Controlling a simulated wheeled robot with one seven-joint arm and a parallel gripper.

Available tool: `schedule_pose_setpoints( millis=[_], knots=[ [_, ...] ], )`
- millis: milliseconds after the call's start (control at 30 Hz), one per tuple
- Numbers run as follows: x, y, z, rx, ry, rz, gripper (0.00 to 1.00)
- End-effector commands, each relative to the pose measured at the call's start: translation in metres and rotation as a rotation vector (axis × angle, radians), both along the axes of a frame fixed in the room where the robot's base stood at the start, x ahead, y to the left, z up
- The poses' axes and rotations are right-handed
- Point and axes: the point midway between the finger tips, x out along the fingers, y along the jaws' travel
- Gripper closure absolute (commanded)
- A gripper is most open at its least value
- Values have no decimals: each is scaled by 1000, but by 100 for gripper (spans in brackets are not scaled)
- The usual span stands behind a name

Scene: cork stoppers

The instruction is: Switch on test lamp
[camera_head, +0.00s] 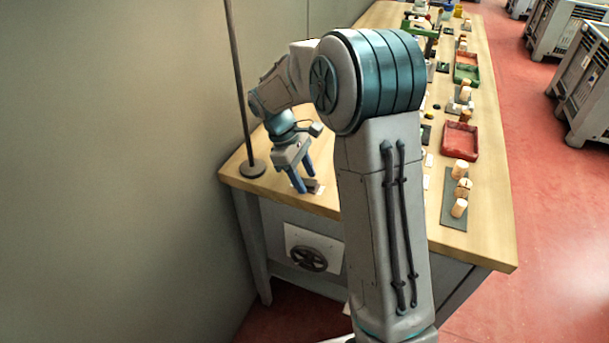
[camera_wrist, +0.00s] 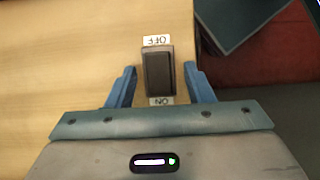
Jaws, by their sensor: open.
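A dark rocker switch (camera_wrist: 158,74) sits on the wooden table in the wrist view, with an OFF label (camera_wrist: 157,41) at its far end and an ON label (camera_wrist: 161,101) at its near end, both upside down. My gripper (camera_wrist: 158,80) is open, with one blue finger on each side of the switch and nothing held. In the head view my gripper (camera_head: 304,186) points down at the table's near left corner, where the switch (camera_head: 312,186) shows partly behind the fingers. Whether a finger touches the switch I cannot tell. No lamp is clearly identifiable.
A thin post on a round base (camera_head: 252,169) stands left of my gripper, by the wall. Right of my arm, a dark mat (camera_head: 447,212) holds cork stoppers (camera_head: 459,207). A red tray (camera_head: 460,141) and a green tray (camera_head: 467,74) lie farther back.

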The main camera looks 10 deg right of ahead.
Motion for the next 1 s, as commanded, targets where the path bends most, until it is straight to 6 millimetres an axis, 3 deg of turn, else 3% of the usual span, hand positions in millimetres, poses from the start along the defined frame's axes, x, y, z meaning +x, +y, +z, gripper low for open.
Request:
schedule_pose_setpoints(
  millis=[167,267,700,1000],
  knots=[
    [0,0,21,1,-4,-2,53],
    [-1,0,43,1,-4,-1,53],
    [-47,-79,94,-1,-1,-3,53],
    [-59,-100,108,0,0,0,53]
  ],
)
